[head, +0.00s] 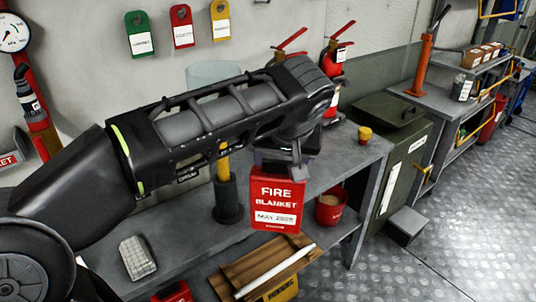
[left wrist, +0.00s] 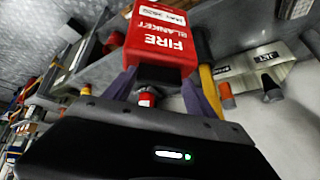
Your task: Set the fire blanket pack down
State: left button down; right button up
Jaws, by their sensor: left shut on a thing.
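The fire blanket pack (head: 277,203) is a red box with white lettering and a date label. In the head view it hangs upright below my left gripper (head: 297,165), in front of the grey bench's front edge. My left gripper is shut on the top of the pack; the fingers are mostly hidden by my wrist. In the left wrist view the pack (left wrist: 163,38) shows upside down beyond the gripper, between its fingers (left wrist: 160,95). I cannot tell whether the pack touches the bench. My right gripper is in neither view.
A red bucket (head: 329,208) stands right of the pack. Fire extinguishers (head: 337,62) and a green cabinet (head: 400,150) are behind. Wooden boards (head: 262,266) lie below.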

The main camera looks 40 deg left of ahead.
pick_arm(q)
jog(key=w+a+p, duration=0.3)
jog(key=w+a, duration=0.8)
jog(key=shift+w+a+p, duration=0.25)
jog(key=shift+w+p, duration=0.1)
jog(key=shift+w, duration=0.05)
notch_tip(320, 180, down, 4)
jog(key=shift+r, duration=0.25)
jog(key=shift+f, duration=0.2)
jog(key=shift+c, duration=1.4)
grip_release()
